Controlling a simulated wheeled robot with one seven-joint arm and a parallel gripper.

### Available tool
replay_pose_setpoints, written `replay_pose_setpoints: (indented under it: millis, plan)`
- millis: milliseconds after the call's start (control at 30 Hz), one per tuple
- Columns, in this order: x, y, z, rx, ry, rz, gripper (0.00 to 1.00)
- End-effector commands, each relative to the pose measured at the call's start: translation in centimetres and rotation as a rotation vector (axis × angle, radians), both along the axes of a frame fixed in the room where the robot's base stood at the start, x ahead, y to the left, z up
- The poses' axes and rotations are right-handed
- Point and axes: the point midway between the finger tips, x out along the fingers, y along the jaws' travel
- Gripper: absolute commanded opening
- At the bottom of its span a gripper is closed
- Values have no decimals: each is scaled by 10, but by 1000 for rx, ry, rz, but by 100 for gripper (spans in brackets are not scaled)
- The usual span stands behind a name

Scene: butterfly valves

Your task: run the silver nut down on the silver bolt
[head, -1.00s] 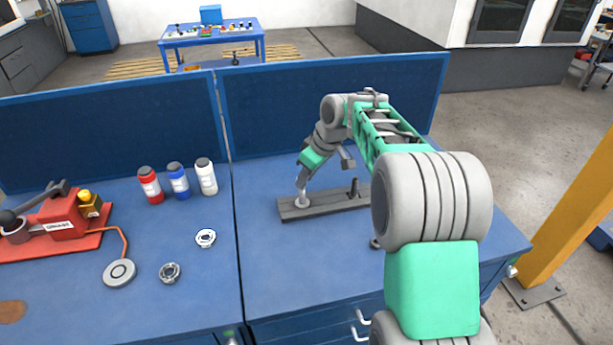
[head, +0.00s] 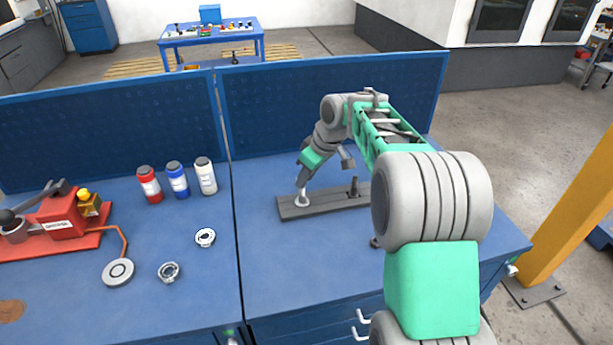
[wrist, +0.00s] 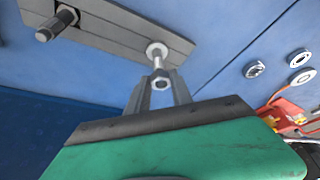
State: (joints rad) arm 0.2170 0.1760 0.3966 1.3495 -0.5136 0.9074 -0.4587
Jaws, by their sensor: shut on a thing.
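The silver bolt (wrist: 157,60) stands on a grey bar-shaped plate (wrist: 110,30), with a round pale base at its foot. In the head view, the bolt (head: 301,199) is at the plate's left end, under my gripper. My gripper (wrist: 161,88) is shut on the silver nut (wrist: 161,83), at the free end of the bolt. The nut is in line with the bolt; I cannot tell how far its thread is engaged. The fingertips are small and partly hidden in the head view.
A dark bolt (wrist: 55,25) with a dark nut stands at the plate's other end. Two loose rings (head: 205,237) (head: 169,271) lie on the blue bench left of the plate. Three bottles (head: 178,179) and a red device (head: 62,222) stand further left.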

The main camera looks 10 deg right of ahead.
Motion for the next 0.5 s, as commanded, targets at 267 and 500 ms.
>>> replay_pose_setpoints:
  millis: [267, 500]
  plan:
    - [0, 0, -2, 0, 0, 0, 0]
    - [0, 0, -7, 0, 0, 0, 0]
